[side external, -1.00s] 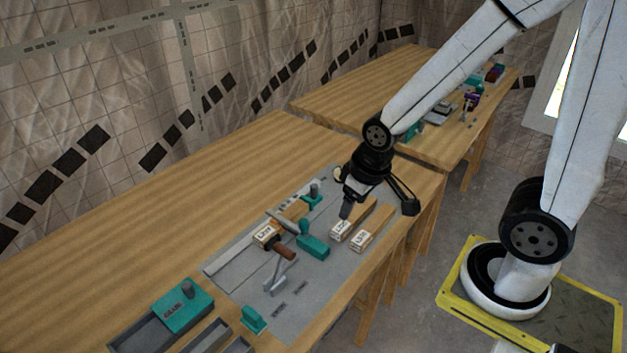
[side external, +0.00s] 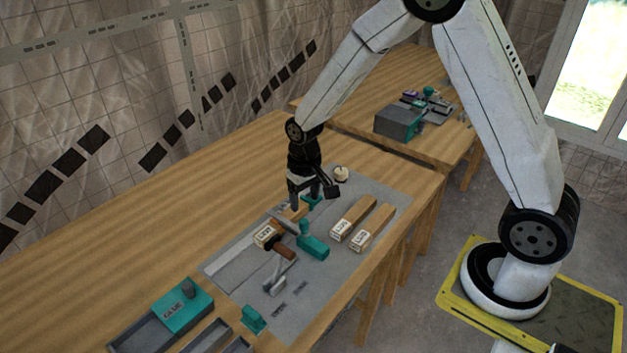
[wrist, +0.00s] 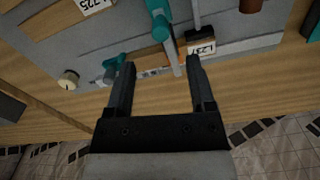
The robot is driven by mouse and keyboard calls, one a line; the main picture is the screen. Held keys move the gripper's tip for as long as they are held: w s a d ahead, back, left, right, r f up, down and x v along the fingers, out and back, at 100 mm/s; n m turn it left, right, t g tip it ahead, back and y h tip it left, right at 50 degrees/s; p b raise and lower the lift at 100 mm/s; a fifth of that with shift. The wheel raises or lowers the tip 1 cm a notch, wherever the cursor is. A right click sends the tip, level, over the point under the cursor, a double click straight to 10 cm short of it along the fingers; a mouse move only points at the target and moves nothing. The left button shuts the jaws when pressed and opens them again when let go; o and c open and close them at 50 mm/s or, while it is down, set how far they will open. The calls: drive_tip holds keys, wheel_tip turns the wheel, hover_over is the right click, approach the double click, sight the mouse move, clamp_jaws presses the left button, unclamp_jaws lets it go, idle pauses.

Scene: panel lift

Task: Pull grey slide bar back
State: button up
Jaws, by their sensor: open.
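The grey slide bar (side external: 287,222) runs out of a teal clamp (side external: 313,246) across a wooden block labelled L237 (side external: 266,236). In the wrist view the bar (wrist: 173,58) reaches down from the teal clamp (wrist: 160,24), and the L237 label (wrist: 201,48) is right of it. My gripper (side external: 314,203) is over the far side of the grey panel, close above the work. In the wrist view my gripper (wrist: 162,62) is open and empty, with the bar's end showing between its fingertips, nearer the right one. I cannot tell the height gap to the bar.
A smaller teal clamp (wrist: 115,63) is by the left fingertip. Two wooden blocks (side external: 352,218) (side external: 373,228) lie to the right on the panel. A brown-handled lever (side external: 283,252) stands in front. A teal GLUE box (side external: 182,306) is at front left. The table's left side is bare.

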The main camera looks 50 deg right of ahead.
sight(303, 221)
drive_tip(key=shift+w+f, duration=0.3)
drive_tip(key=shift+f, duration=0.1)
drive_tip(key=shift+f, duration=3.8)
clamp_jaws()
